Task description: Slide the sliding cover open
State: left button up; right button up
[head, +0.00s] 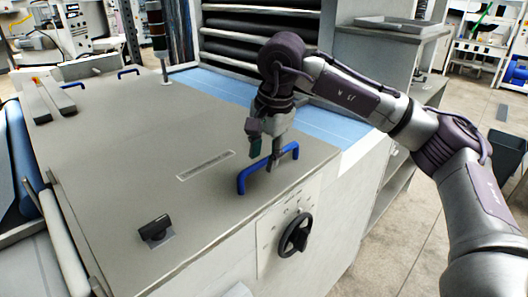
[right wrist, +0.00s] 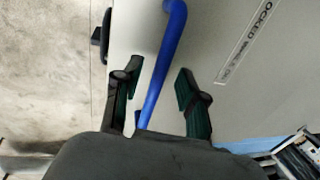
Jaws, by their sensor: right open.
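The sliding cover (head: 130,150) is a large flat grey panel on top of the machine. A blue bar handle (head: 256,172) stands on its right part, near the front right edge. My right gripper (head: 264,160) is over this handle, pointing down. In the right wrist view the blue handle (right wrist: 163,65) runs between the two open fingers (right wrist: 158,88), with visible space on the right side. I cannot tell whether a finger touches it. My left gripper is not in view.
A black handwheel (head: 295,235) is on the machine's front side, below the handle. A black knob (head: 156,229) sits on the cover's near part. A blue belt (head: 325,127) lies behind the cover. Open floor (head: 400,215) is to the right.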

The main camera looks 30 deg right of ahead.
jog(key=shift+w+f, duration=0.1)
jog(key=shift+f, duration=0.2)
grip_shut()
